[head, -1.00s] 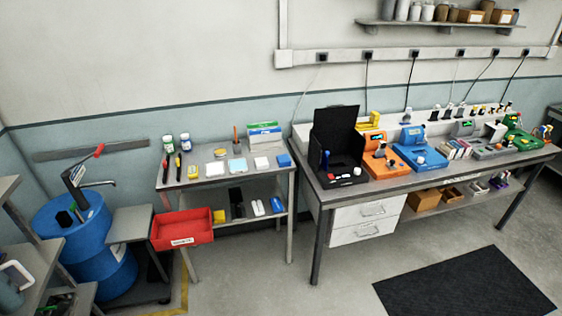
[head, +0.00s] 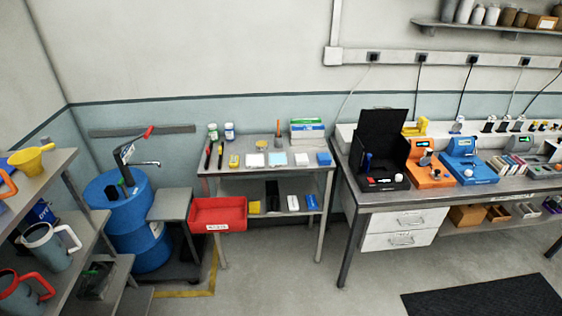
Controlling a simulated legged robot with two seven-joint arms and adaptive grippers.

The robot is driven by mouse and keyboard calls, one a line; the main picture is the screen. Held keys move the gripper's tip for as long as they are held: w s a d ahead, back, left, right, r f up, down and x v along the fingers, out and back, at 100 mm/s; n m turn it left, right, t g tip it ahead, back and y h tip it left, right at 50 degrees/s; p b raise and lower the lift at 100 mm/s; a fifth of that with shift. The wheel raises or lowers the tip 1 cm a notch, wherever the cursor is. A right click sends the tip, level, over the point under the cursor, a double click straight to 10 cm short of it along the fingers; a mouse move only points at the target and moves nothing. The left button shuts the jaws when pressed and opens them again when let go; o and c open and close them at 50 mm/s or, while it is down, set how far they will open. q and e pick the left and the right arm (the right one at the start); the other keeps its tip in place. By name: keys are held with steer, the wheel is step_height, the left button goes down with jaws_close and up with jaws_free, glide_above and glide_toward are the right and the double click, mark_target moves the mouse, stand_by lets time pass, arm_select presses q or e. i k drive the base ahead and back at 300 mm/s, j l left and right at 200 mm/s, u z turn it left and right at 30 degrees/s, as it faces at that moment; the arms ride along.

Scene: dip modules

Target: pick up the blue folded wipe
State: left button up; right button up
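A flat light-blue square (head: 278,159), which looks like the blue folded wipe, lies on the top of the grey side table (head: 215,171). It lies between a white flat square (head: 255,160) and another white flat piece (head: 301,159). A darker blue block (head: 323,158) lies at the table's right end; it is too small to tell what it is. Neither of my grippers is in view.
A red bin (head: 218,213) hangs at the table's front left. A blue drum (head: 135,237) stands to the left, and shelves with jugs (head: 48,245) at far left. A bench with a black open case (head: 384,140) stands right. Floor before the table is clear.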

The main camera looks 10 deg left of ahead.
mark_target(324, 159)
steer(key=z, duration=0.25)
steer(key=i+j+z, duration=0.15)
steer(key=i+z, duration=0.25)
steer(key=i+j+z, duration=0.25)
steer(key=z, duration=0.15)
